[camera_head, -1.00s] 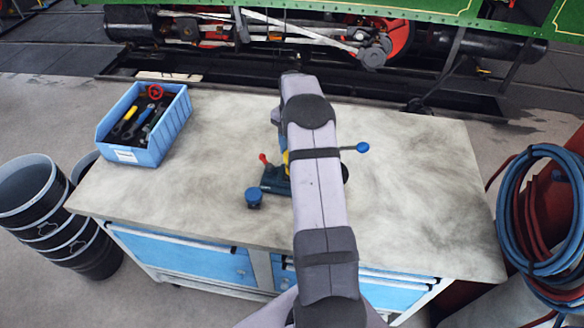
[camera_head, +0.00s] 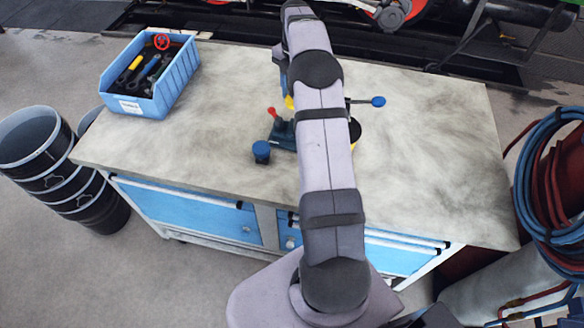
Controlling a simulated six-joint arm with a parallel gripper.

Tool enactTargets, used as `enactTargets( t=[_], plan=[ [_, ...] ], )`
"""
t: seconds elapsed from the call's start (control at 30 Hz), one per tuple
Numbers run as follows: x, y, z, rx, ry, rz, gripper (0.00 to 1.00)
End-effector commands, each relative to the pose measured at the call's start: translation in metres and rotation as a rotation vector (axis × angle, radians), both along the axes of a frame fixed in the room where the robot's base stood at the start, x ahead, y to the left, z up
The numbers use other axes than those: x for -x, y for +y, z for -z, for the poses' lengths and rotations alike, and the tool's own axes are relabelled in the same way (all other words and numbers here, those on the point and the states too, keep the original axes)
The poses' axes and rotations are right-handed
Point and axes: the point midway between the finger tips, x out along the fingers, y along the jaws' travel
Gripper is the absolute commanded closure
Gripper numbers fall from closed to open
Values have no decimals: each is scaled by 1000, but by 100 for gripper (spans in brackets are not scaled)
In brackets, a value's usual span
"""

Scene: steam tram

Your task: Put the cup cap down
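A small dark cylinder with a blue top (camera_head: 262,151) stands on the workbench (camera_head: 420,130), left of my arm; I cannot tell whether it is the cup cap. Just behind it is a dark teal device (camera_head: 283,134) with a red-tipped lever (camera_head: 272,113) and a bit of yellow. My arm covers much of this device. A rod with a blue knob (camera_head: 378,101) sticks out on the right of the arm. My arm reaches up the picture over the bench. My gripper is hidden behind the arm, so its fingers and anything in them do not show.
A blue open bin (camera_head: 150,105) with tools stands at the bench's back left. The bench's right side is clear. Stacked black buckets (camera_head: 60,165) stand on the floor at left. Blue and red hoses (camera_head: 555,175) hang at right. The tram's undercarriage (camera_head: 480,10) lies behind the bench.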

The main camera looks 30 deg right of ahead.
Motion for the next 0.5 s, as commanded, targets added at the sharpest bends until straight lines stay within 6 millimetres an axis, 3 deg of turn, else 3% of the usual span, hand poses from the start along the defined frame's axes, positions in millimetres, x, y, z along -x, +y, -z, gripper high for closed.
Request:
enactTargets(
  t=[0.27,0.5],
  plan=[
    [15,22,-1,0,-1,-23,80],
    [43,44,10,-2,1,-30,80]
  ],
)
